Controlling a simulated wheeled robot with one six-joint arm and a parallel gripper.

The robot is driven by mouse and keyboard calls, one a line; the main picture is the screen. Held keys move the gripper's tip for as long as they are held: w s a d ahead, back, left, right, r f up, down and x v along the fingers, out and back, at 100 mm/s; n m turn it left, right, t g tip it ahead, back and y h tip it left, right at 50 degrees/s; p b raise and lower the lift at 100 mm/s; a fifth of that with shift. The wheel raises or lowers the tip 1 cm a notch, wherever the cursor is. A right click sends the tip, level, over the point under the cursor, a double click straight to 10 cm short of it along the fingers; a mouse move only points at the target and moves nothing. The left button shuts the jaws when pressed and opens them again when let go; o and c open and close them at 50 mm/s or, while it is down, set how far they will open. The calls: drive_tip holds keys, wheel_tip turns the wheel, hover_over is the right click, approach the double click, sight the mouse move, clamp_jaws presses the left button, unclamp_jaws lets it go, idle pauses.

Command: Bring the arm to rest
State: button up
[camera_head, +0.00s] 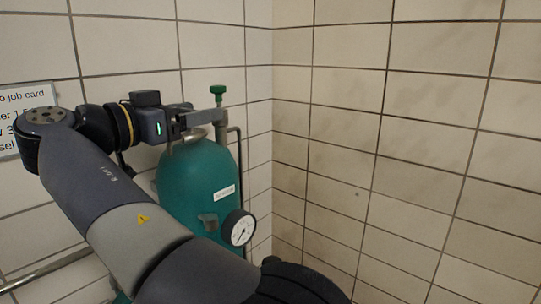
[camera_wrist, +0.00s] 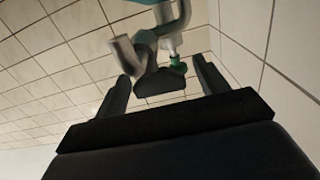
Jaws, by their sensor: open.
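My arm reaches from the lower middle of the head view up to the left, then bends right. My gripper (camera_head: 208,119) is at the top of a teal tank (camera_head: 198,180), near a green valve knob (camera_head: 218,90) on an upright stem. In the wrist view my gripper (camera_wrist: 163,80) has its two dark fingers spread apart. The green knob (camera_wrist: 177,64) and grey metal fittings (camera_wrist: 128,55) show beyond and between them. I cannot tell whether a finger touches the fittings. Part of the tank top is hidden behind my gripper.
A round pressure gauge (camera_head: 239,228) sticks out at the tank's lower right, close to my arm. A thin dark pipe (camera_head: 240,160) runs down beside the tank. Tiled walls meet in a corner behind. A job card (camera_head: 28,112) hangs at left. The right side is clear.

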drive_tip(key=shift+s+a+f+n+t+y+b, duration=0.1)
drive_tip(key=shift+s+f+n+t+y+b, duration=0.05)
drive_tip(key=shift+n+t+y+b, duration=0.25)
drive_tip(key=shift+s+f+n+t+y+b, duration=0.15)
drive_tip(key=shift+n+t+y+b, duration=0.15)
drive_tip(key=shift+y+b, duration=0.2)
drive_tip(key=n+t+y+b, duration=0.2)
drive_tip(key=y, duration=0.1)
drive_tip(key=shift+w+r+n+y+b, duration=0.1)
drive_tip(key=shift+n+y+b, duration=0.3)
drive_tip(key=n+y, duration=0.2)
drive_tip(key=y, duration=0.1)
drive_tip(key=shift+r+t+b, duration=0.1)
drive_tip(key=shift+t+b, duration=0.3)
drive_tip(key=shift+r+n+y+p, duration=0.2)
drive_tip(key=shift+n+y+p, duration=0.25)
drive_tip(key=shift+n+y, duration=1.1)
drive_tip(key=n+y+p, duration=0.1)
drive_tip(key=y, duration=0.1)
drive_tip(key=y+p, duration=0.2)
drive_tip(key=shift+w+r+n+y+p, duration=0.1)
drive_tip(key=shift+r+n+y+p, duration=0.05)
drive_tip(key=shift+n+y+p, duration=0.15)
drive_tip(key=shift+n+g+y+p, duration=0.3)
drive_tip(key=shift+n+y+p, duration=0.05)
drive_tip(key=shift+p, duration=0.5)
